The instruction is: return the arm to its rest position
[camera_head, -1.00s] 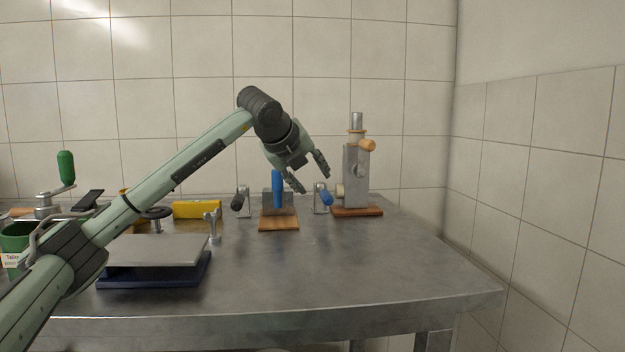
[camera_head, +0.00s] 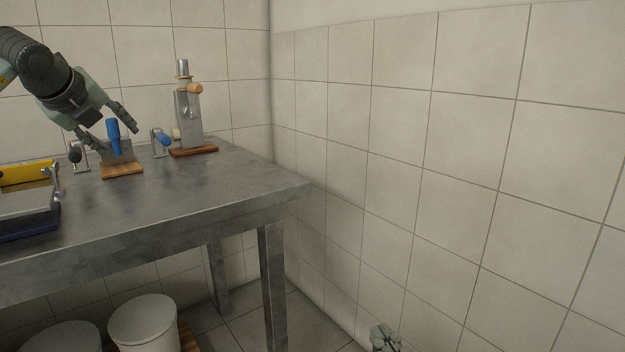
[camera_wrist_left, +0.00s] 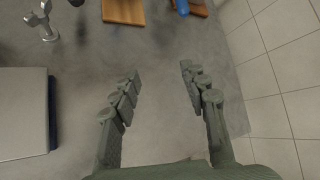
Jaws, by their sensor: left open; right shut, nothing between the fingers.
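My left gripper (camera_head: 118,138) is open and empty, up at the left of the head view in front of the back wall. Its fingers partly overlap the blue-handled device (camera_head: 114,139) on a wooden base. In the left wrist view the spread fingers (camera_wrist_left: 160,70) hang over bare metal tabletop with nothing between them. What looks like my right gripper (camera_head: 385,338) shows small at the bottom edge of the head view, low near the floor and wall. It is shut and empty; most of that arm is out of view.
The metal table (camera_head: 200,195) has free room at its front right. A metal column device (camera_head: 188,120) stands at the back. A yellow item (camera_head: 25,174) and a flat plate device (camera_head: 28,205) are at left. White buckets (camera_head: 143,322) stand below. A tiled wall (camera_head: 450,150) fills the right.

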